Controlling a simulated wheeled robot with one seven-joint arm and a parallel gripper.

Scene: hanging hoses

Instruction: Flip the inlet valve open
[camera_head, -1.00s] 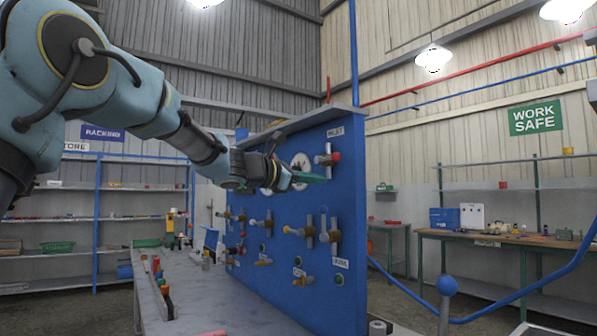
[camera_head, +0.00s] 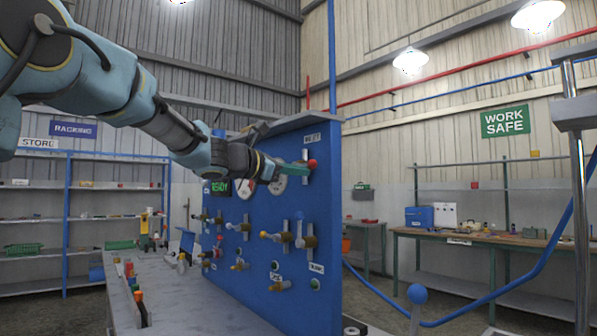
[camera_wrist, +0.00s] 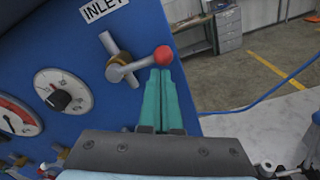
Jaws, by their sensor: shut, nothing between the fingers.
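The inlet valve (camera_wrist: 121,62) sits on the blue panel below the INLET label (camera_wrist: 103,9) in the wrist view. It has a brass body on a short pipe and a grey lever with a red ball (camera_wrist: 163,55) at its end. The lever points right, crosswise to the pipe. In the head view the red ball (camera_head: 312,163) shows near the panel's upper right edge. My gripper (camera_wrist: 160,75) is shut and empty, its teal fingertips just below the red ball. I cannot tell if they touch it. In the head view my gripper (camera_head: 306,167) is at the same place.
The blue panel (camera_head: 318,220) carries gauges (camera_wrist: 63,92) and several other valves below and left of the inlet valve. A grey bench (camera_head: 190,300) runs in front of it. A workbench (camera_head: 470,238) stands at the back right. The space right of the panel is mostly open.

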